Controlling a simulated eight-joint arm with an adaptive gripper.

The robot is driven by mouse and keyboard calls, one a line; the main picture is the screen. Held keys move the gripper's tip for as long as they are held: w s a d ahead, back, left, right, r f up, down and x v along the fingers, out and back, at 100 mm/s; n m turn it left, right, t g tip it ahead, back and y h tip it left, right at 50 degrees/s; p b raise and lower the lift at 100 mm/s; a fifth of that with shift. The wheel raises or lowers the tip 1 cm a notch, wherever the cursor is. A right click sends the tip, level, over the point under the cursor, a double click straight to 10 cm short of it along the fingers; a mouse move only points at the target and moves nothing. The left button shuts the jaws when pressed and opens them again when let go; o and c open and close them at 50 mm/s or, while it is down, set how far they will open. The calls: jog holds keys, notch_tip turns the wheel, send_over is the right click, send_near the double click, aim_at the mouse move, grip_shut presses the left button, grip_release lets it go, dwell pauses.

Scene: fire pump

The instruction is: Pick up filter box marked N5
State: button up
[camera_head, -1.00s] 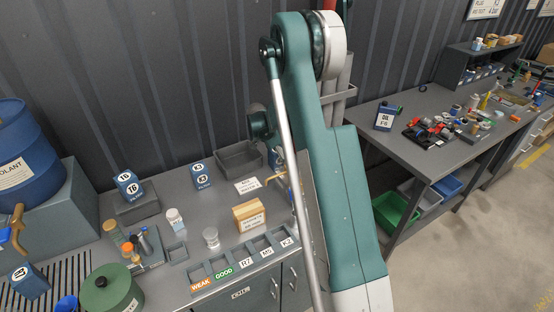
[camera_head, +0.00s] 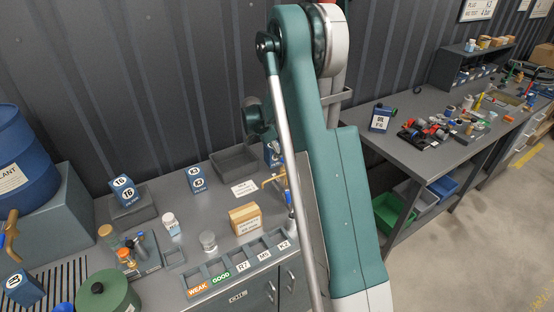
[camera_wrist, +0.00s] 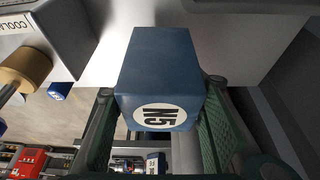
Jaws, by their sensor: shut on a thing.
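The filter box marked N5 (camera_wrist: 160,80) is a blue box with a white round label, large in the middle of the wrist view. My gripper (camera_wrist: 160,92) has a green finger on each side of the box and is shut on it. In the head view my arm hides the gripper, and I cannot make out the N5 box there.
Other blue filter boxes marked T6 (camera_head: 123,188) and K3 (camera_head: 197,180) stand on the left bench. A grey bin (camera_head: 236,162), a cardboard box (camera_head: 245,218) and a labelled slot tray (camera_head: 240,265) share it. A cluttered second bench (camera_head: 410,150) stands right.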

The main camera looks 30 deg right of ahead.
jog(key=shift+r, duration=2.95)
